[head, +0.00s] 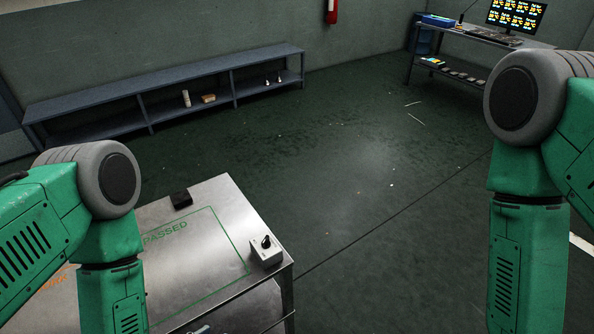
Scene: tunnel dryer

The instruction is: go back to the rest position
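My two green arms with grey joint covers come in from the left and right edges of the head view. Both forearms point down and leave the picture at the bottom edge. Neither gripper is in view, so I cannot see whether they hold anything. A metal table (228,212) stands at the lower left, partly hidden behind my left arm. Its top has a green outlined area marked PASSED.
A small black block (181,199) and a grey switch box (265,251) sit on the metal table. A long low shelf (170,83) runs along the back wall. A desk (478,38) with a monitor (516,14) stands at the back right. The middle floor is clear.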

